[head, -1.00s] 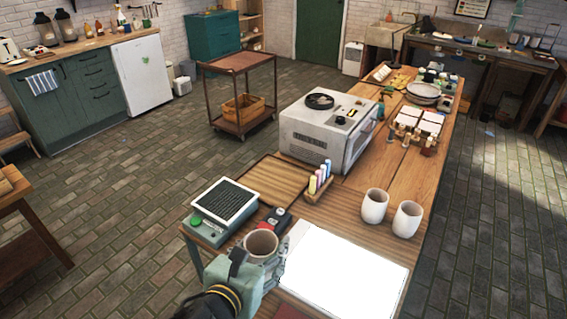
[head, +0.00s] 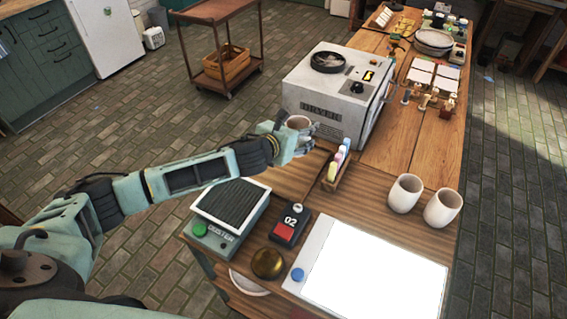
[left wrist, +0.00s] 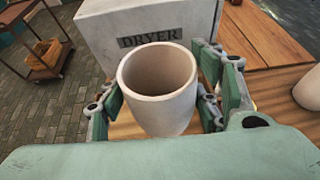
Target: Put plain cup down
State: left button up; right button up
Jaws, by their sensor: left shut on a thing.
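The plain cup (left wrist: 158,100) is upright between the fingers of my left gripper (left wrist: 160,112) in the left wrist view, with the wooden tabletop below it. In the head view the cup (head: 299,122) shows at the end of my left arm, close to the front of the dryer. My left gripper (head: 294,138) is shut on the cup. I cannot tell whether the cup's base touches the surface. The wooden tray under it is mostly hidden by my arm. My right gripper is not in view.
The dryer (head: 335,97) stands just behind the cup. A rack of coloured sticks (head: 340,163) is to its right. Two pale cups (head: 424,201) stand farther right. The duster (head: 230,215), a red-and-black device (head: 290,225) and a white lit panel (head: 372,265) are nearer.

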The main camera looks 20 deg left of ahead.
pick_arm(q)
jog(key=w+a+r, duration=0.2)
jog(key=w+a, duration=0.2)
jog(key=a, duration=0.1)
jog(key=shift+n+y, duration=0.3)
jog(key=shift+y, duration=0.1)
jog(key=s+a+f, duration=0.2)
jog(key=f, duration=0.1)
jog(key=s+a+f, duration=0.2)
jog(key=s+f, duration=0.1)
jog(key=f, duration=0.1)
jog(key=s+a+f+p, duration=0.1)
jog(key=s+a+f, duration=0.1)
jog(key=s+f, duration=0.1)
jog(key=shift+s+a+f, duration=0.2)
jog(key=shift+a+f, duration=0.1)
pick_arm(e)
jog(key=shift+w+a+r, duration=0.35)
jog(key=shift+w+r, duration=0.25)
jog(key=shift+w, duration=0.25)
pick_arm(q)
jog(key=shift+f, duration=0.15)
jog(key=o, duration=1.5)
jog(key=shift+s+f, duration=0.1)
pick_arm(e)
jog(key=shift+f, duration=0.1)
